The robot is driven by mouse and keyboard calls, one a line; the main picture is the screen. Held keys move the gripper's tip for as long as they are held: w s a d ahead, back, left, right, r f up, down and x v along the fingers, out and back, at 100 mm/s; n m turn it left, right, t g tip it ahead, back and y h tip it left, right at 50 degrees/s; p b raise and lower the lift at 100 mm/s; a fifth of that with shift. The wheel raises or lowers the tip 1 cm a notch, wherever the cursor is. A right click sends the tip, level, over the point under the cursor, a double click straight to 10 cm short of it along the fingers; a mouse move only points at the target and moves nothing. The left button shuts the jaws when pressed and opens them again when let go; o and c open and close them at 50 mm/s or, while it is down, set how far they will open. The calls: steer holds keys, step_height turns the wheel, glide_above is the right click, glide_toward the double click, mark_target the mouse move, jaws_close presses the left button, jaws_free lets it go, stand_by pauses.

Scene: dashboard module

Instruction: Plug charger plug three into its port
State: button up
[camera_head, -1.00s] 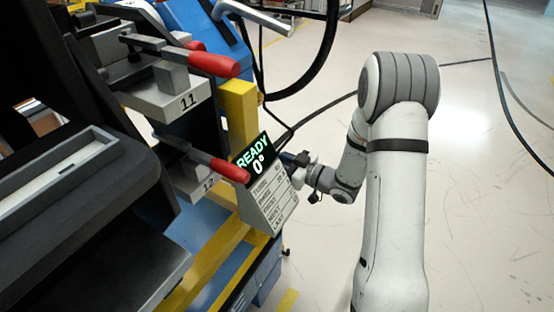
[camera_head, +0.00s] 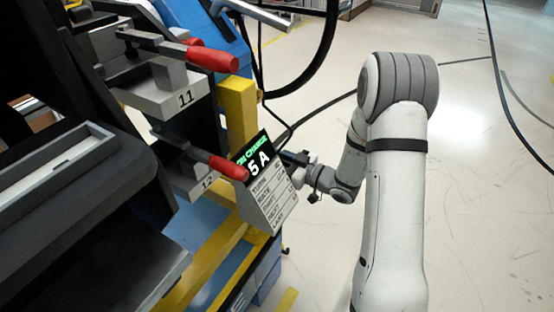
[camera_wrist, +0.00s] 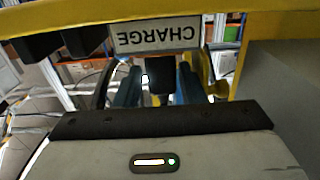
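In the wrist view a dark plug (camera_wrist: 159,85) stands between the two blue fingers of my gripper (camera_wrist: 159,70). It points away toward a yellow frame that carries an upside-down CHARGE label (camera_wrist: 156,36). Its far end and the port are hidden. A bright sliver shows beside the plug at the left finger, and I cannot tell whether the fingers press on it. In the head view my gripper (camera_head: 297,159) is at the right edge of a display panel (camera_head: 262,180), which reads ON CHARGE and 5 A. The plug cannot be made out there.
Red-handled clamps by plates 11 (camera_head: 168,97) and 12 (camera_head: 195,180) stand left of the display. A yellow post (camera_head: 238,108) rises behind it. Black cables (camera_head: 325,105) hang behind my gripper. The floor to the right is open.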

steer(key=p+v, duration=0.1)
steer(key=v, duration=0.6)
steer(key=shift+s+d+p, duration=0.25)
steer(key=shift+d+p, duration=0.1)
steer(key=shift+p, duration=0.05)
